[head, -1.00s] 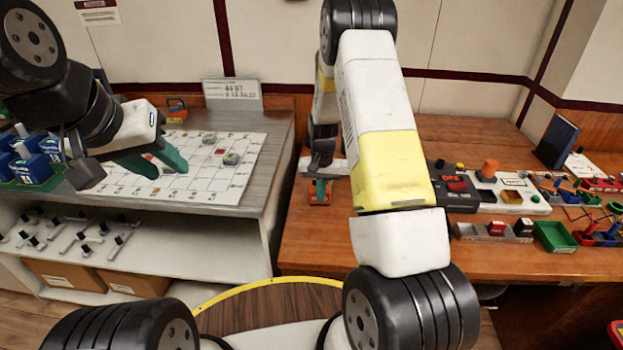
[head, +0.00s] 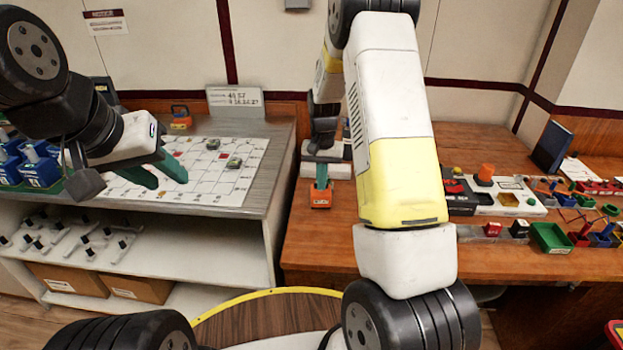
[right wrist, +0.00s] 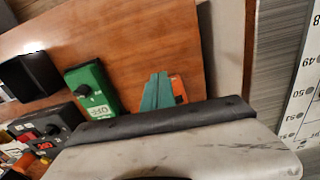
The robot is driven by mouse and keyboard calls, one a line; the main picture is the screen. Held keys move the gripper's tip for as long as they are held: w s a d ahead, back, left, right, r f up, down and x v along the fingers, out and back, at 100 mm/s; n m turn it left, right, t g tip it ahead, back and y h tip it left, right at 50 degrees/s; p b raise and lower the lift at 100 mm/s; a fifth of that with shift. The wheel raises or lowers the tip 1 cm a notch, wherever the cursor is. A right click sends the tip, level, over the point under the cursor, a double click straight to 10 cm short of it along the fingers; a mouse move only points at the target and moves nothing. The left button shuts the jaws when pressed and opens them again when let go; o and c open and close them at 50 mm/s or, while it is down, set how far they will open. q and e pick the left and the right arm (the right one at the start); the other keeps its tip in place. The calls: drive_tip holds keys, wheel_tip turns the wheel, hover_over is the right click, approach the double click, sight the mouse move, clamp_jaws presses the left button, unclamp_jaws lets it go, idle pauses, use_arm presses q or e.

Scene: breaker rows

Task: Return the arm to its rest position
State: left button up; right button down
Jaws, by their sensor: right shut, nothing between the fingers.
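My right arm reaches forward over the wooden desk in the head view. Its teal fingers (head: 321,184) point down just above and in front of a small orange item (head: 320,197) on the desk's left edge. In the right wrist view the fingers (right wrist: 157,92) are together with nothing between them, and the orange item (right wrist: 178,88) shows partly behind them. I cannot tell from the views whether they touch it. My left gripper (head: 159,173) hangs over the grey counter at left, its teal fingers apart and empty.
A numbered white board (head: 205,185) lies on the grey counter (head: 275,150). A green OFF box (right wrist: 92,88) and a black box with a red label (right wrist: 45,130) stand near the right gripper. Switches and a green tray (head: 553,238) fill the desk's right side.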

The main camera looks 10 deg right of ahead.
drive_tip(key=s+a+r+n+t+y, duration=0.1)
drive_tip(key=s+r, duration=0.4)
drive_tip(key=r, duration=0.4)
drive_tip(key=s+a+r+t, duration=0.15)
drive_tip(key=s+r, duration=0.25)
drive_tip(key=r, duration=0.5)
drive_tip(key=s+r+n+t, duration=0.1)
drive_tip(key=s+r, duration=0.3)
drive_tip(key=s, duration=0.5)
drive_tip(key=s+a+r+n+t+y, duration=0.1)
drive_tip(key=s+r, duration=0.3)
drive_tip(key=s, duration=0.6)
drive_tip(key=shift+n+t, duration=0.6)
drive_tip(key=shift+t, duration=0.25)
